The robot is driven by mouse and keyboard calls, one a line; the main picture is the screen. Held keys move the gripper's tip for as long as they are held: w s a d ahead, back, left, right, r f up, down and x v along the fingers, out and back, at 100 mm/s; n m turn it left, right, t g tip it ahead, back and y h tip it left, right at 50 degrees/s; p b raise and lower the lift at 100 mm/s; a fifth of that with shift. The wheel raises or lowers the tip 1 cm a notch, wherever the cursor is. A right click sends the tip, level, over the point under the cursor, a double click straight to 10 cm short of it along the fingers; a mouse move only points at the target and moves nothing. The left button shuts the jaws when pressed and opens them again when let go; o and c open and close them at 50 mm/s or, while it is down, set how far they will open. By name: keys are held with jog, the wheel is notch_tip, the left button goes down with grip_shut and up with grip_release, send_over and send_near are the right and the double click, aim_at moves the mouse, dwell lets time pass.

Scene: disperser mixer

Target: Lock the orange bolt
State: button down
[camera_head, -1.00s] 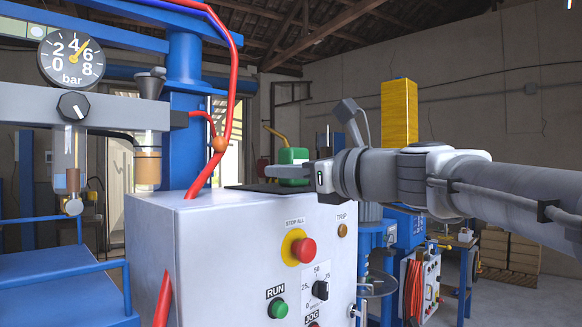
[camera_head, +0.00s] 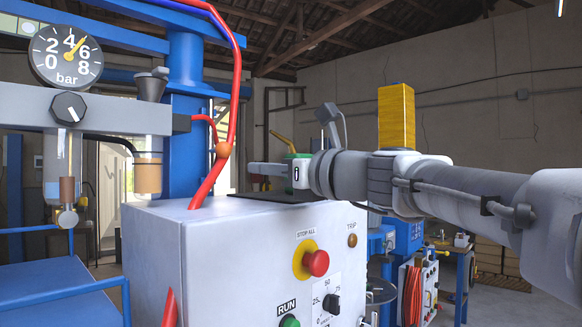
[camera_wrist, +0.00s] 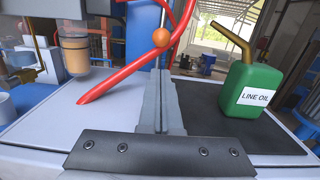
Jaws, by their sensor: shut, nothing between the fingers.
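An orange ball-like knob (camera_head: 223,150) sits at the red hose beside the blue column; it is the only orange part that looks like the bolt, and I cannot see a bolt shaft. It also shows in the wrist view (camera_wrist: 161,37), just beyond the fingertips. My gripper (camera_head: 252,169) reaches in from the right above the cabinet top, its tip to the right of the knob and a little lower. In the wrist view my gripper (camera_wrist: 161,72) has its fingers together and empty, pointing at the knob with a gap that I cannot judge.
The white control cabinet (camera_head: 215,245) stands below, with a red stop button (camera_head: 316,263). A green oil can (camera_wrist: 252,91) stands on a black mat (camera_wrist: 215,115) to the right of the fingers. The red hose (camera_wrist: 115,87) curves across on the left. A glass cup (camera_wrist: 75,55) hangs at left.

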aim_at(229, 146)
jog(key=p+x, duration=0.1)
jog(key=x, duration=0.7)
jog(key=shift+w, duration=0.1)
notch_tip(229, 146, up, 4)
jog(key=p, duration=0.3)
jog(key=shift+f+p, duration=0.1)
jog(key=shift+p, duration=0.25)
